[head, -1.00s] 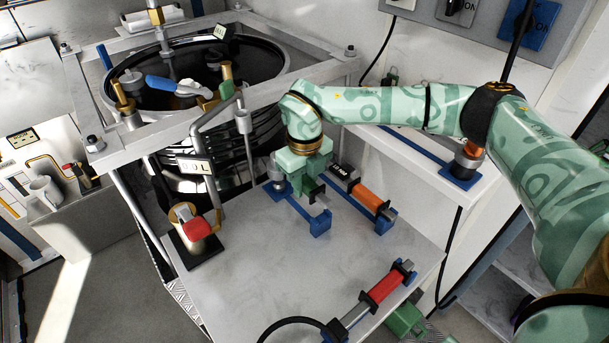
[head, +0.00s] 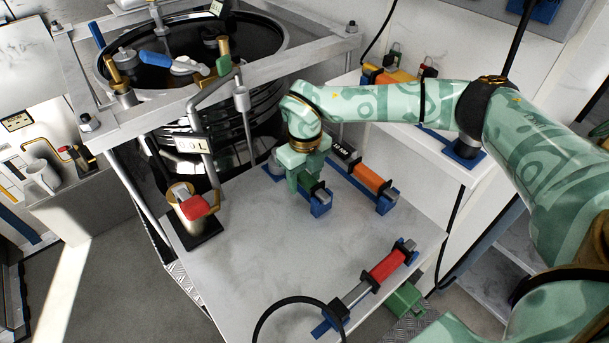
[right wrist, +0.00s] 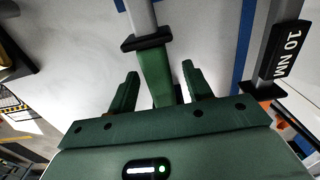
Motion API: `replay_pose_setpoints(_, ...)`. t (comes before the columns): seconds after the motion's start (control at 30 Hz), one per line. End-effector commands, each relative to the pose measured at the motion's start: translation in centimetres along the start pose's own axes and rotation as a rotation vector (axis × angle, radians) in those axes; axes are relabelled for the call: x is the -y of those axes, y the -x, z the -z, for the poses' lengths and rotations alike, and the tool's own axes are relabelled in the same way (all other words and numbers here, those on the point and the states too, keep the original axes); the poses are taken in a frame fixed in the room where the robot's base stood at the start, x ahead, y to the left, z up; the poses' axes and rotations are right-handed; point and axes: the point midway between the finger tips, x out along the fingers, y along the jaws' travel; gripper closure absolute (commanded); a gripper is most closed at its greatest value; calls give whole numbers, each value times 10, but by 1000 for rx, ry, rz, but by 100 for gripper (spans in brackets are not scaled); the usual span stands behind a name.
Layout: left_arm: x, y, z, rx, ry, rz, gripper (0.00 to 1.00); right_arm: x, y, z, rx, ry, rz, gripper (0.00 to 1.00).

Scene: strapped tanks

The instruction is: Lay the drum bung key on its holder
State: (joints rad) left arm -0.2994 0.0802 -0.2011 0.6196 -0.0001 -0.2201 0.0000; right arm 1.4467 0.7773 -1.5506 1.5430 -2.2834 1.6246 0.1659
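The drum bung key, with a green handle (right wrist: 156,75), black collar (right wrist: 147,42) and grey shaft, shows in the right wrist view. In the head view it is the small green tool (head: 310,184) under my right gripper (head: 303,178), mostly hidden by it. Its blue holder (head: 320,208) stands on the white bench. The key lies along the holder, on it or very close above; I cannot tell exact contact. My right gripper (right wrist: 160,90) has its fingers on either side of the handle, with visible gaps, so it looks open. My left gripper is not in view.
An orange-handled tool marked 10 NM (head: 368,178) lies close right on its own blue holder. A red-handled tool (head: 388,265) lies at the front right. A gold-and-red valve (head: 192,203) stands at left, before the dark tank (head: 260,110). The middle bench is clear.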

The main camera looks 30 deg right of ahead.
Motion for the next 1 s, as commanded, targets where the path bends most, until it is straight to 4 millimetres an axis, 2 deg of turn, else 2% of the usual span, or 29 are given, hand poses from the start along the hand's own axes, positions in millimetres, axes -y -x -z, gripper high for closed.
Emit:
replay_pose_setpoints(0.23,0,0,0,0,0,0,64,0,0,1,-2,0,0,50)
replay_pose_setpoints(0.37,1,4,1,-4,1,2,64,0,11,0,1,0,1,50)
replay_pose_setpoints(0.47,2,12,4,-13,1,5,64,0,31,0,4,0,1,50)
replay_pose_setpoints(0.8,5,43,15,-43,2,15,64,0,123,0,6,0,2,50)
replay_pose_setpoints(1.0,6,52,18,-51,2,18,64,0,155,0,2,0,0,50)
